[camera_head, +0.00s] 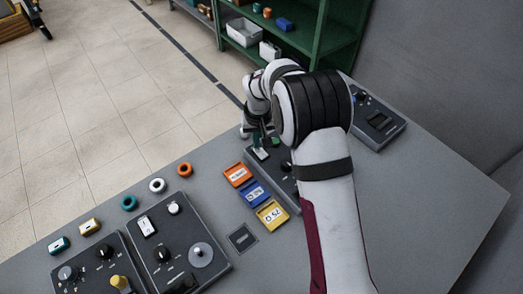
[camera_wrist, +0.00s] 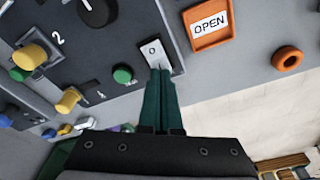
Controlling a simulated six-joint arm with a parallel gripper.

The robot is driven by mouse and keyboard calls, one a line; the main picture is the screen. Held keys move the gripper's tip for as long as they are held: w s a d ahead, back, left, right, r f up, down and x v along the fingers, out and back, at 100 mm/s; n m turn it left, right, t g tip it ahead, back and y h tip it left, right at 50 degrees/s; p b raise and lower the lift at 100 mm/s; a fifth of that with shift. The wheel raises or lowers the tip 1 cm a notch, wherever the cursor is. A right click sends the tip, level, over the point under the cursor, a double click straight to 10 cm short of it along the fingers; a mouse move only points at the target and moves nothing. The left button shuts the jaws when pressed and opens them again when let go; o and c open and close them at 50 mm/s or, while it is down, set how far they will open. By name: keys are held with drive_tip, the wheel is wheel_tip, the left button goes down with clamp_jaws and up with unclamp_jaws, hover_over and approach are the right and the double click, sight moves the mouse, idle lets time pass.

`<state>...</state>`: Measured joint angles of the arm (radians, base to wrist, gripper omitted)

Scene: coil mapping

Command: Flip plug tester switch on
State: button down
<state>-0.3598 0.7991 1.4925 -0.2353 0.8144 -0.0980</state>
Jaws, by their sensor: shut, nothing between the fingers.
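In the wrist view, a white rocker switch (camera_wrist: 153,50) marked "O" sits at the edge of a dark control panel (camera_wrist: 125,45). My gripper (camera_wrist: 159,72) is shut and empty, its dark green fingertips over the lower end of the switch. I cannot tell whether they touch it. A green button (camera_wrist: 122,74) is just left of the fingers. In the head view, my gripper (camera_head: 260,136) is above the far end of the same panel, whose white switch (camera_head: 261,154) shows just below it. My arm hides much of the panel. No plug tester name is readable.
An orange "OPEN" tag (camera_wrist: 210,24) lies close beside the panel, with blue (camera_head: 256,193) and yellow (camera_head: 271,215) tags in line. Another panel (camera_head: 175,245) with a switch stands front left, and one (camera_head: 378,120) behind my arm. Coloured rings (camera_head: 157,185) line the table edge.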

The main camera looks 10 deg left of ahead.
drive_tip(key=shift+f, duration=0.5)
drive_tip(key=shift+r, duration=3.55)
drive_tip(key=s+d+r+m+g, duration=0.1)
drive_tip(key=s+d+r+m, duration=0.2)
drive_tip(key=s+d+r, duration=0.45)
drive_tip(key=s+d+r+m, duration=0.2)
drive_tip(key=s+d+r, duration=0.2)
drive_tip(key=s, duration=0.7)
drive_tip(key=s+d+f+m+g+y, duration=0.1)
drive_tip(key=s+d+f+m, duration=0.1)
drive_tip(key=s, duration=1.3)
drive_tip(key=shift+s+d+m, duration=0.2)
drive_tip(key=shift+s+m, duration=0.1)
drive_tip(key=shift+m, duration=0.5)
